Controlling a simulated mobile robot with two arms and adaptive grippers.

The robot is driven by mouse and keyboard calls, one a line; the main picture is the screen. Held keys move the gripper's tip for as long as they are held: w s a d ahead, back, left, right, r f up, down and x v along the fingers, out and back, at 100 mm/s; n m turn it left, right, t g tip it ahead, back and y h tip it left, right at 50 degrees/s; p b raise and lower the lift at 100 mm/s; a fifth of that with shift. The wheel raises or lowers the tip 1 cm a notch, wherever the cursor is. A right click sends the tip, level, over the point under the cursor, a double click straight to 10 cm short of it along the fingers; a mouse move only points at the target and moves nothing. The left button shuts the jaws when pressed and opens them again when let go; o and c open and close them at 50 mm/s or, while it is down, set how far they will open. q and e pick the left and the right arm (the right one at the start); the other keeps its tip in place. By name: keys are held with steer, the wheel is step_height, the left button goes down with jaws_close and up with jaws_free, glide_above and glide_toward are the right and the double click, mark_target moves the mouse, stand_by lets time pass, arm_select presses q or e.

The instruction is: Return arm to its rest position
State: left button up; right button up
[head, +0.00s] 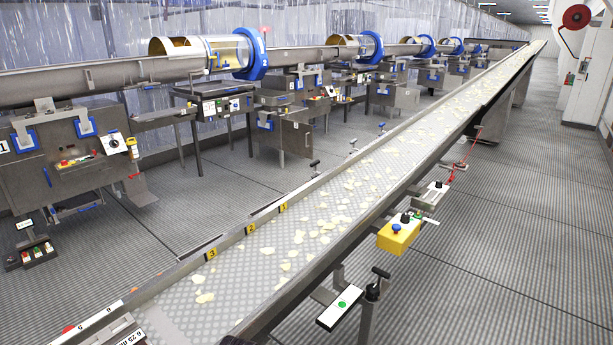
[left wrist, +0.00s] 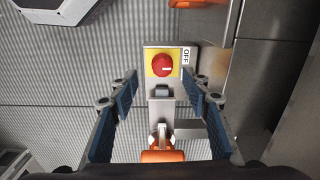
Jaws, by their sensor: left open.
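My left gripper (left wrist: 159,84) shows in the left wrist view, with its two blue-padded fingers apart and nothing between them that it grips. Beyond the fingertips is a grey box with a red knob (left wrist: 162,65) on a yellow plate and an "OFF" label (left wrist: 186,55) to its right. The knob appears between the fingertips in the picture; I cannot tell how far away it is. Neither of my arms shows in the head view. My right gripper is in neither view.
A long conveyor (head: 330,215) carrying pale chips crosses the head view. A yellow button box (head: 397,236) and a green-button panel (head: 341,306) stick out on its right side. Drums with blue rings (head: 250,54) stand behind. The ribbed floor (head: 520,230) at right is clear.

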arm_select(q)
steer(key=s+a+f+n, duration=0.2)
steer(key=s+a+f, duration=0.1)
steer(key=s+f, duration=1)
steer(key=s+a+f+n, duration=0.1)
steer(key=s+f, duration=0.4)
steer(key=s, duration=0.4)
steer(key=s+a+f, duration=0.2)
steer(key=s+f, duration=0.3)
steer(key=s, duration=0.5)
steer(key=s+a+f+n, duration=0.1)
steer(key=s+a+f, duration=0.1)
steer(key=s+f, duration=0.4)
steer(key=s, duration=0.4)
steer(key=shift+n+t, duration=0.3)
steer(key=shift+t, duration=0.1)
steer(key=shift+a, duration=0.1)
steer(key=shift+c, duration=0.7)
